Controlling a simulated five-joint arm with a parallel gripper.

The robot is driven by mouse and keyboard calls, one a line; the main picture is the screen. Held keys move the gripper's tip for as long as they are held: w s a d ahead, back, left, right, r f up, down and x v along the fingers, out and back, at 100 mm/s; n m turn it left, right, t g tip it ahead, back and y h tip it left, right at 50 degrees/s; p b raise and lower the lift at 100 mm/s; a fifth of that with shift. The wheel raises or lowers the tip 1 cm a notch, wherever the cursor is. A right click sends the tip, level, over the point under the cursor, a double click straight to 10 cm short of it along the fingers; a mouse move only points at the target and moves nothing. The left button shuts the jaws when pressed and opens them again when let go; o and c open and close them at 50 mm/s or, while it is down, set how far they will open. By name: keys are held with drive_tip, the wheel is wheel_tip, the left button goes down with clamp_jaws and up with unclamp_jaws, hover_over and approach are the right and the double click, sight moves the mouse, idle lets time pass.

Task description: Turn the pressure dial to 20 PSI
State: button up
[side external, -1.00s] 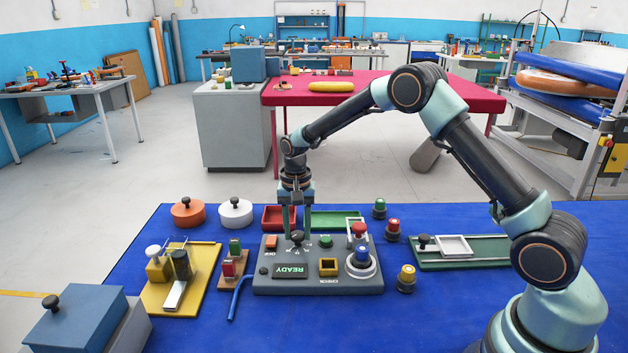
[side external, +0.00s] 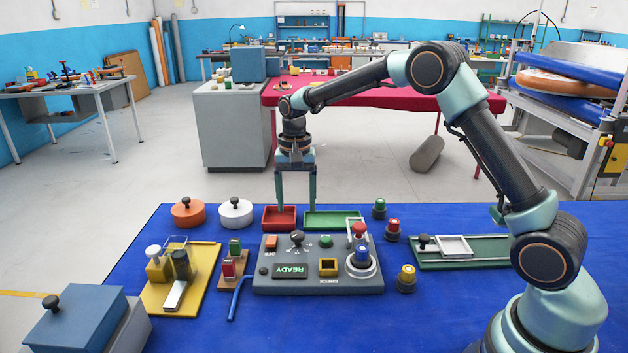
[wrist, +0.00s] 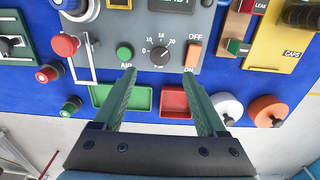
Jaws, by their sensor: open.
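The pressure dial (side external: 297,239) is a black knob on the grey control panel (side external: 318,285). In the wrist view the dial (wrist: 159,54) has a printed scale around it, with 20 at its upper right. Its white pointer mark seems to lean up and right toward the 20 side, but it is too small to read exactly. My gripper (side external: 296,203) is open and empty, raised above and apart from the dial. In the wrist view its green fingers (wrist: 160,74) are spread either side of the dial's column, short of the knob.
The panel also carries an orange switch (wrist: 193,55), a green AIR button (wrist: 124,53), a READY display (side external: 290,271) and a red-knobbed lever (side external: 359,230). Red (side external: 270,222) and green (side external: 333,226) trays lie behind it. The air above the panel is clear.

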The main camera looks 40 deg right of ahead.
drive_tip(key=shift+r, duration=2.1)
drive_tip(key=s+a+r+n+t, duration=0.1)
drive_tip(key=s+r+n+t, duration=0.3)
drive_tip(key=s+r, duration=0.65)
drive_tip(key=s+f+n+t, duration=0.1)
drive_tip(key=s+n, duration=0.4)
drive_tip(key=s, duration=0.6)
drive_tip(key=shift+s+a+f+t, duration=0.3)
drive_tip(key=shift+s+f, duration=0.1)
drive_tip(key=shift+f, duration=0.35)
